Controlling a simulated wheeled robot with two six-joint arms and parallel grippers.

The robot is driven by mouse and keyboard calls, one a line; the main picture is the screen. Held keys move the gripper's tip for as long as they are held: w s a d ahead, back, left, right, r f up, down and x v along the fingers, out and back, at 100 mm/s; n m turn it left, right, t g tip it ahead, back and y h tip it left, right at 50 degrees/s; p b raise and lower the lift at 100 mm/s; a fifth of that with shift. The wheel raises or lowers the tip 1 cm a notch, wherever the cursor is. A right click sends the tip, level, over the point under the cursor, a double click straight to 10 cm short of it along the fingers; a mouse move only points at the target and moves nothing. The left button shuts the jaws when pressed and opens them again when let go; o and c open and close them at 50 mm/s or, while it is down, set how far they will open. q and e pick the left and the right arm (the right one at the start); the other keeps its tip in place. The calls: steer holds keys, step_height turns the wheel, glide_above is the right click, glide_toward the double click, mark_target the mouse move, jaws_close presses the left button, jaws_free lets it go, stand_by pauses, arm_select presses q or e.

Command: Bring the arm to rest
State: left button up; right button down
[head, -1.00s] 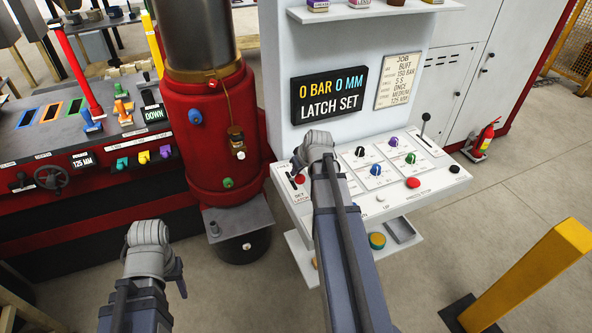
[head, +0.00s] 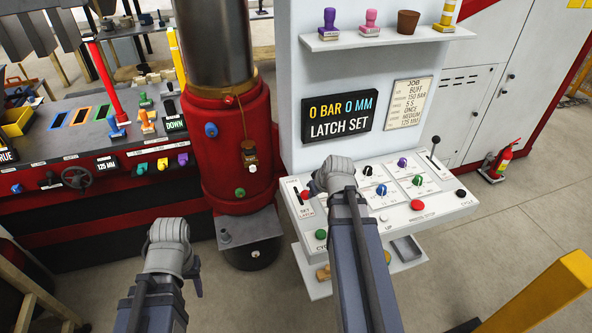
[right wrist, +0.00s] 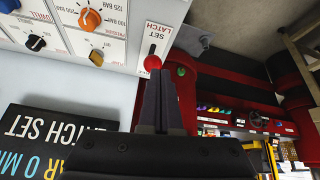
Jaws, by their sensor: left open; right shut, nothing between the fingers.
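My right arm reaches over the white control panel (head: 440,205). Its wrist hides its gripper in the head view. In the right wrist view my right gripper (right wrist: 160,78) is shut and empty, its tips close to the red ball knob (right wrist: 152,62) of the SET LATCH lever. I cannot tell whether they touch. That knob also shows in the head view (head: 305,195). My left gripper (head: 196,283) hangs below its wrist at the lower left, in front of the red press column, mostly hidden. The display (head: 340,115) reads 0 BAR 0 MM LATCH SET.
The red press column (head: 225,150) stands left of the panel. Coloured knobs and a red button (head: 417,205) crowd the panel around the right arm. A shelf (head: 390,38) with stamps is above. A yellow post (head: 540,300) rises at the lower right. Floor between is clear.

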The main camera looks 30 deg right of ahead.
steer(key=shift+a, duration=0.1)
steer(key=s+a+f+n+g+b, duration=0.1)
steer(key=s+a+f+g+b, duration=0.1)
steer(key=a, duration=0.8)
steer(key=s+a+f+n+g+b, duration=0.1)
steer(key=s+a+f+b, duration=0.3)
steer(key=a, duration=0.6)
steer(key=s+a+f+n+g+h+b, duration=0.1)
steer(key=s+a+f+g+b, duration=0.2)
steer(key=s+a+f, duration=0.3)
steer(key=a+b, duration=0.1)
steer(key=a, duration=0.3)
steer(key=shift+s+f, duration=0.3)
steer(key=shift+f, duration=0.05)
